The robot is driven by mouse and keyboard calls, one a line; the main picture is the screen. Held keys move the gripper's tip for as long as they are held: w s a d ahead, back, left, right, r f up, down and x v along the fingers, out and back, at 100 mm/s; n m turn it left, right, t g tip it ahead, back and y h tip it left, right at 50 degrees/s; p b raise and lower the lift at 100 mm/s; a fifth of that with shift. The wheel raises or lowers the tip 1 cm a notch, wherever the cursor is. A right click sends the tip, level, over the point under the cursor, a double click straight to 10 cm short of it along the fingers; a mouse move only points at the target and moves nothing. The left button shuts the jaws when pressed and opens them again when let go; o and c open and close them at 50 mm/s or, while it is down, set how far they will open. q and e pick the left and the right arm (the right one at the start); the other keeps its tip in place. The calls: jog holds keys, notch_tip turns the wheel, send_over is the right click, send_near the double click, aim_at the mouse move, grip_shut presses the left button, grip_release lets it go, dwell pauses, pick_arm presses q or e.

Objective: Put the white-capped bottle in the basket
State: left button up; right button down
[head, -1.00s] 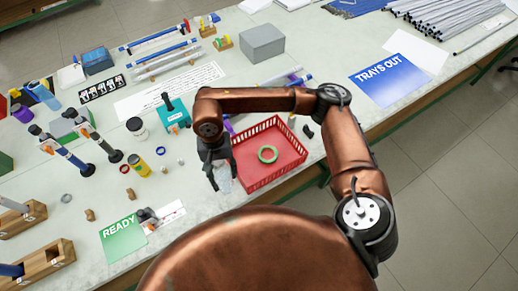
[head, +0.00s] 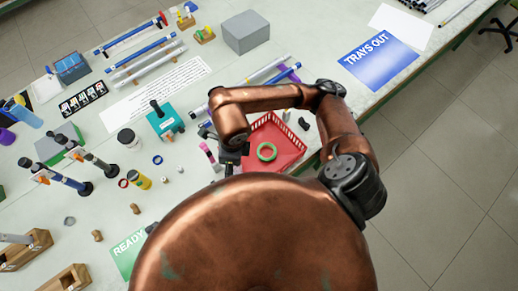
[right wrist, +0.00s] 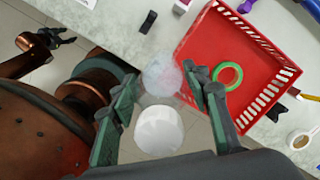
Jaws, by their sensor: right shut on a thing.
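The white-capped bottle (right wrist: 160,130) has a clear, pale body and sits between the fingers of my right gripper (right wrist: 165,105), which is shut on it. The white cap faces the wrist camera. In the head view my right gripper (head: 232,160) is at the left side of the red basket (head: 286,133), and the bottle is mostly hidden there. The basket also shows in the right wrist view (right wrist: 215,50), beyond and to the right of the bottle. A dark end of my left arm, seemingly the left gripper (right wrist: 58,38), shows at the upper left there; its fingers are unclear.
A green ring (head: 266,151) lies inside the basket. Left of the basket are a pink-and-black item (head: 208,153), a teal device (head: 165,121) and a yellow bottle (head: 139,181). A small black object (head: 304,123) lies right of the basket, near the table edge.

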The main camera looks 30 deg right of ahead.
jog(key=w+d+f+p, duration=0.4)
jog(key=w+d+f, duration=0.5)
jog(key=f, duration=0.4)
jog(key=shift+w+d, duration=0.2)
jog(key=shift+d, duration=0.55)
jog(key=c, duration=1.1)
grip_release()
jog(key=shift+f, duration=0.1)
